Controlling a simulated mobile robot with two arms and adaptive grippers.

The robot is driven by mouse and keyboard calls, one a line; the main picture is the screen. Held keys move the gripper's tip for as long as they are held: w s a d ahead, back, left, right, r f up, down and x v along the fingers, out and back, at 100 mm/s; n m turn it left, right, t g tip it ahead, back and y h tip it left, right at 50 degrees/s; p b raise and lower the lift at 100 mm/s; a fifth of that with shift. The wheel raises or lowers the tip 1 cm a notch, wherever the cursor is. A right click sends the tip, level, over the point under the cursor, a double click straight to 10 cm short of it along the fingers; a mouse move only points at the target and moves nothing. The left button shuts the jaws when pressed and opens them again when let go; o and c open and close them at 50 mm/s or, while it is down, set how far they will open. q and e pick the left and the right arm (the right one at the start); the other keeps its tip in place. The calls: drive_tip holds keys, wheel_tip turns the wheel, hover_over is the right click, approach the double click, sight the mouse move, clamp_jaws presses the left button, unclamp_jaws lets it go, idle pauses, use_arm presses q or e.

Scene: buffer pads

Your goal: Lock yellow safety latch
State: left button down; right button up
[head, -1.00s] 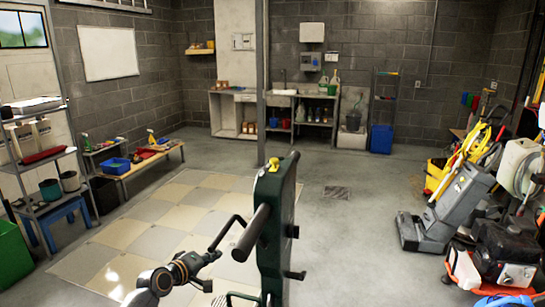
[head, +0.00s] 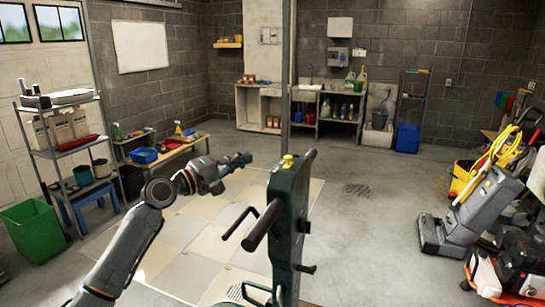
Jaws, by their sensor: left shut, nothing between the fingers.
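The yellow safety latch (head: 288,161) is a small yellow piece on top of a dark green upright machine column (head: 287,225) in the middle of the head view. The column has black handle bars (head: 262,226) on its left side. My left gripper (head: 244,159) is shut and empty, pointing right. In the picture it lies left of the yellow latch, with a visible gap between them. My right gripper is not in view.
A grey floor machine (head: 455,220) and an orange-and-black machine (head: 512,265) stand at the right. A shelf rack (head: 60,150), a green bin (head: 33,232) and a low bench (head: 170,155) are at the left. Open floor (head: 370,225) lies right of the column.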

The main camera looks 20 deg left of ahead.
sight(277, 165)
use_arm(q)
drive_tip(key=w+d+p, duration=0.6)
drive_tip(key=d, duration=0.1)
drive_tip(key=shift+s+d, duration=0.1)
drive_tip(key=shift+d, duration=0.1)
drive_tip(key=shift+f, duration=0.1)
idle(0.3)
